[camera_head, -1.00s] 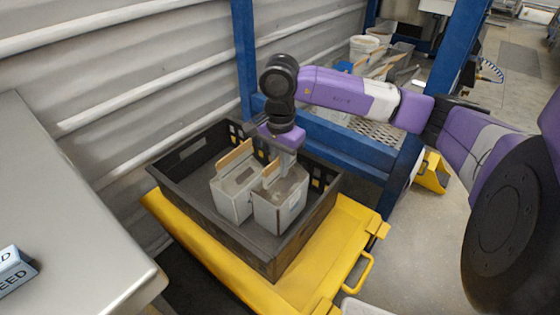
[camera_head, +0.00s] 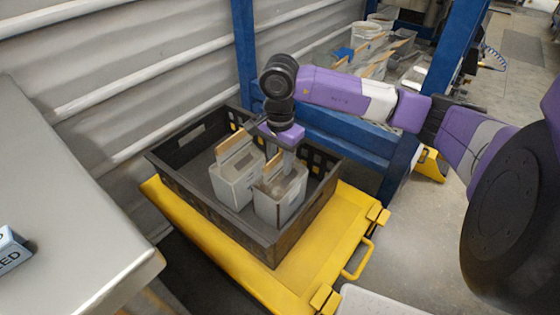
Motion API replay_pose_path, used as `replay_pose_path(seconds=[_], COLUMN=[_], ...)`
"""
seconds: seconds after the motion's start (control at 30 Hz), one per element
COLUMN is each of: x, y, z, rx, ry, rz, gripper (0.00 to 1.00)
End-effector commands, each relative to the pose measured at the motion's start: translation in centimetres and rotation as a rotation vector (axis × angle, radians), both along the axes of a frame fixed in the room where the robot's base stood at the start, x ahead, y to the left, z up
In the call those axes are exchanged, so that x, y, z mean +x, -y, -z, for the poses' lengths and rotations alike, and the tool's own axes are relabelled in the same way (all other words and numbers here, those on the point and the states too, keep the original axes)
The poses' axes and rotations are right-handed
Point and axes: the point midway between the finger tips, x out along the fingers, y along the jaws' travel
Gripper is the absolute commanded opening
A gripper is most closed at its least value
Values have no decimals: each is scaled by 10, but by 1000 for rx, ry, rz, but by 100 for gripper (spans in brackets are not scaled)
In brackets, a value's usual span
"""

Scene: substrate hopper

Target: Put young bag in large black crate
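The large black crate (camera_head: 185,196) sits on a yellow platform, open at the top. Two whitish-grey box-shaped bags with tan wooden strips at their tops are inside it: a left bag (camera_head: 234,186) and a right bag (camera_head: 280,205). They stand upright, side by side. I cannot read any label that tells which one is the young bag. My gripper (camera_head: 283,170) points down at the top of the right bag. Its fingertips are partly hidden by the bag's top, and I cannot tell whether they are closed on it.
A yellow platform (camera_head: 325,252) with a handle lies under the crate. A grey metal table (camera_head: 70,200) with a small sign (camera_head: 10,250) is at left. A blue frame (camera_head: 335,140) and corrugated wall stand behind. Buckets and trays sit beyond the frame.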

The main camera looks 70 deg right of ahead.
Motion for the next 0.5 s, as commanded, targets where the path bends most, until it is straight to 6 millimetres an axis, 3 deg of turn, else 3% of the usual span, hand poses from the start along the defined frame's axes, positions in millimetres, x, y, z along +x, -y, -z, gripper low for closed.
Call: replay_pose_path(seconds=[0.27,0.5], x=[0,0], y=[1,1], z=[-7,-52], rx=[-1,-4], ry=[1,0], rz=[0,-2], gripper=[33,33])
